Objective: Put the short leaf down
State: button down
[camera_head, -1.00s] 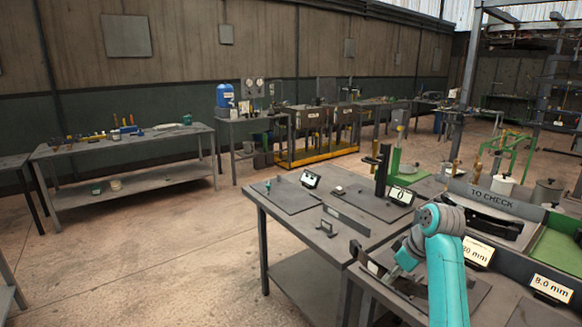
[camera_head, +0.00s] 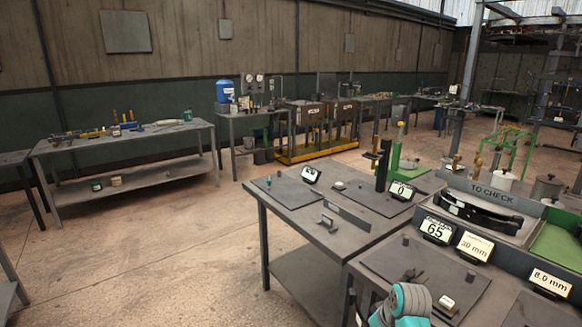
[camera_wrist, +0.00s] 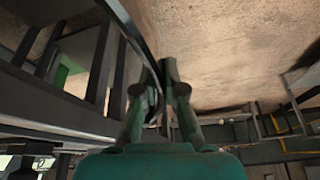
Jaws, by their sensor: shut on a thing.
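In the wrist view, my gripper (camera_wrist: 168,80) is shut on the short leaf (camera_wrist: 138,34), a thin dark curved strip. The leaf runs from the top edge of the picture down between the fingers, and its far end is cut off by the frame. I cannot see any surface touching it. In the head view only a teal part of my arm shows at the bottom edge. My gripper and the held leaf are out of sight there.
A tray marked TO CHECK (camera_head: 515,203) holds dark curved leaves (camera_head: 478,211). Displays reading 65 (camera_head: 436,231), 30 mm (camera_head: 474,246) and 8.0 mm (camera_head: 550,281) stand near it. The grey bench (camera_head: 395,262) in front has a small white-topped block (camera_head: 447,302). A second bench (camera_head: 300,215) stands left.

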jog(key=s+a+f+m+h, duration=0.1)
jog(key=s+f+m, duration=0.1)
jog(key=s+f, duration=0.6)
jog(key=s+a+f+m+h, duration=0.1)
jog(key=s+a+f+m, duration=0.1)
jog(key=s+f, duration=0.6)
jog(key=shift+a+f+t, duration=0.3)
jog(key=shift+f+t, duration=0.1)
jog(key=shift+f, duration=0.3)
jog(key=shift+s, duration=0.1)
